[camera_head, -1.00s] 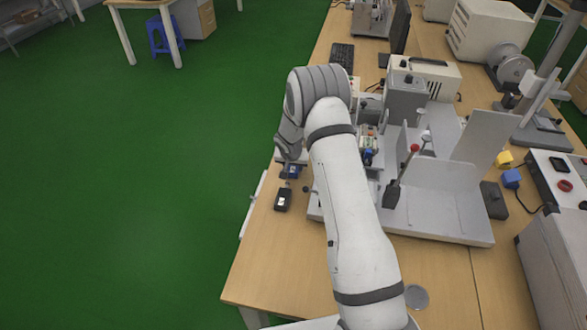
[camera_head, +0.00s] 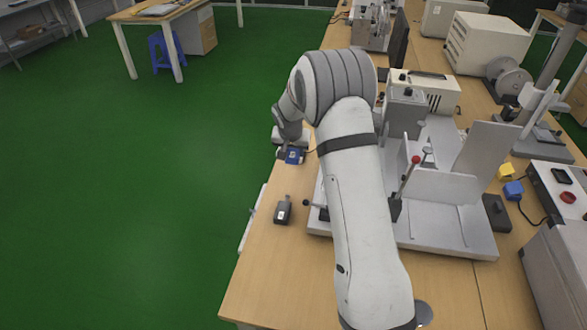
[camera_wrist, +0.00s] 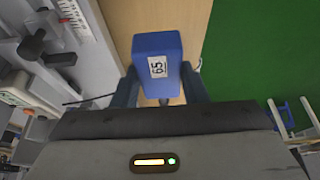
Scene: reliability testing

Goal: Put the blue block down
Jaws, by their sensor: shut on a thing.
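The blue block (camera_wrist: 150,60) with a white label reading 65 is between the two dark fingers of my gripper (camera_wrist: 160,90) in the wrist view. The fingers are shut on its sides. In the head view the blue block (camera_head: 294,157) shows at the end of my gripper (camera_head: 286,154), near the left edge of the wooden table (camera_head: 265,265). It appears held above the table; the exact height is hard to tell. My arm hides part of the bench behind it.
A small black device (camera_head: 283,211) lies on the table nearer the camera. A grey metal fixture with a red-knobbed lever (camera_head: 415,160) stands to the right of my arm. Another blue block (camera_head: 513,190) and a yellow block (camera_head: 506,171) are farther right.

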